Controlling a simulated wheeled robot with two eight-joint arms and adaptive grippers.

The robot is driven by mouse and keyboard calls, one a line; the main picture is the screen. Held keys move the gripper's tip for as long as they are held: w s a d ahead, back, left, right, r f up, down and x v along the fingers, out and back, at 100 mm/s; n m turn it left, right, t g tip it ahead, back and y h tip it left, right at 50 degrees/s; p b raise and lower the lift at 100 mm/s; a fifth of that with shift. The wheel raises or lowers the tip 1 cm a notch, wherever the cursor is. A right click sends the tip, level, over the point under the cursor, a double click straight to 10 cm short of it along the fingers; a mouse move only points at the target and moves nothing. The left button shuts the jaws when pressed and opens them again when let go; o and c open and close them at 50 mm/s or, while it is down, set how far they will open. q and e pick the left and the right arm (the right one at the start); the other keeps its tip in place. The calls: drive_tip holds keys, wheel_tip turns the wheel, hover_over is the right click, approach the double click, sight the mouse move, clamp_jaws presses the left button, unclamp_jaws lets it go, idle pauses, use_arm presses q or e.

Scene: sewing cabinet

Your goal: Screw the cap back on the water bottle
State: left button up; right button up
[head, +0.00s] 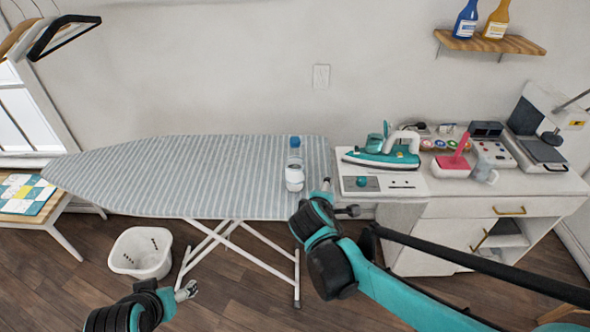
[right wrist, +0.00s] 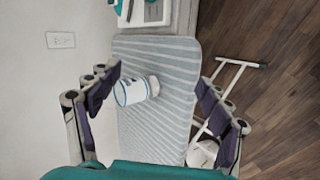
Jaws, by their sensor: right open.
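A clear water bottle (head: 294,176) with a white and blue label appears to stand on the striped ironing board (head: 200,180), near its right end. A blue part, likely the cap (head: 295,142), shows at its top; I cannot tell whether it is screwed on. My right gripper (head: 338,198) is open and empty, just right of the bottle in the head view. In the right wrist view the bottle (right wrist: 133,91) shows between the spread fingers (right wrist: 160,78), beyond them, apart from both. My left gripper (head: 187,291) is low, in front of the board; its jaw opening is unclear.
A white cabinet (head: 450,208) right of the board holds a teal iron (head: 385,155), a pink-handled item (head: 452,160) and a press (head: 540,140). A round teal piece (head: 362,181) sits on its front-left panel. A white basket (head: 142,252) stands on the floor. The board's left part is clear.

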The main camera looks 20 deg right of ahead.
sight(292, 169)
drive_tip(key=w+a+f+n+t+h, duration=0.1)
drive_tip(key=w+a+n+t, duration=0.1)
drive_tip(key=w+n, duration=0.2)
drive_tip(key=w+a+f+n+t+h+p, duration=0.1)
drive_tip(key=w+a+n+t, duration=0.1)
drive_tip(key=w+n, duration=0.3)
drive_tip(key=w+a+f+n+t+h, duration=0.1)
drive_tip(key=w+a+n+t+h, duration=0.1)
drive_tip(key=w+n, duration=0.2)
drive_tip(key=shift+w+n, duration=0.25)
drive_tip(key=shift+n, duration=1.45)
drive_tip(key=shift+w+a+f+n+t, duration=0.2)
drive_tip(key=shift+a+n+t, duration=0.1)
drive_tip(key=shift+a+n, duration=0.4)
drive_tip(key=shift+d, duration=0.2)
drive_tip(key=shift+x, duration=1.25)
drive_tip(key=shift+r+b+x, duration=0.15)
drive_tip(key=shift+b+x, duration=0.1)
drive_tip(key=shift+x, duration=1.05)
drive_tip(key=shift+r+b+x, duration=0.1)
drive_tip(key=shift+b+x, duration=0.1)
drive_tip(key=shift+x, duration=1.15)
drive_tip(key=shift+s, duration=0.1)
